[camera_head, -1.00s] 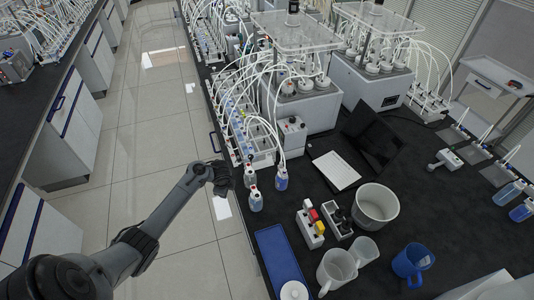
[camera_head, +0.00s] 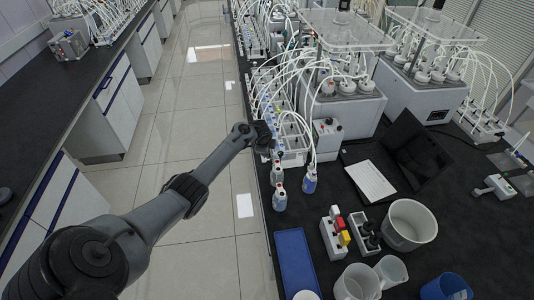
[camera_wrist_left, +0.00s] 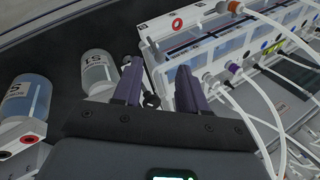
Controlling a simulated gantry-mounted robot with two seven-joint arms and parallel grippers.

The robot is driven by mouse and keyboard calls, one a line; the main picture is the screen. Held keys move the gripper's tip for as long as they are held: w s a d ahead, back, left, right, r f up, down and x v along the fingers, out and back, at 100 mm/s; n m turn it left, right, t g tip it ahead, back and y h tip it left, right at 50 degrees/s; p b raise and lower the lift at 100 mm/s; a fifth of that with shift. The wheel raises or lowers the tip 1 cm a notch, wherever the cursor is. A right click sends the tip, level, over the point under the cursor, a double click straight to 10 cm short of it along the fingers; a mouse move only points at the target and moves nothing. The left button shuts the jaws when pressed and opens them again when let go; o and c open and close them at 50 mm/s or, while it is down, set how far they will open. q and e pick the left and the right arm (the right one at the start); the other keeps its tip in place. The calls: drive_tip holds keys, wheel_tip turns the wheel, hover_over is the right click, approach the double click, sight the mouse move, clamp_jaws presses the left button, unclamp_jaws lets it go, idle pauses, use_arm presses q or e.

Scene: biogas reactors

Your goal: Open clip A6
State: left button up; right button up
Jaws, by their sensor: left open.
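The rack of tubes and clips (camera_head: 291,158) stands along the left edge of the right bench. In the left wrist view its white frame (camera_wrist_left: 153,55) fills the upper right, with a red ring, a purple fitting (camera_wrist_left: 233,68) and white tubes. I cannot tell which clip is A6; no such label is readable. My left gripper (camera_wrist_left: 157,84) is open and empty, its two dark fingers apart near the rack's end. In the head view it (camera_head: 264,137) hangs over the rack's near left side; its fingers are hard to make out there. My right gripper is not in view.
Two bottles, one clear (camera_wrist_left: 98,72) and one blue (camera_wrist_left: 27,97), stand left of the fingers in the wrist view. White tubes arch over the rack towards the reactors (camera_head: 345,105). A laptop (camera_head: 415,150), blue tray (camera_head: 296,262) and beakers are further right and nearer.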

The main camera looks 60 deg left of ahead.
use_arm(q)
drive_tip(key=shift+b+x, duration=0.5)
drive_tip(key=shift+x, duration=1)
clamp_jaws()
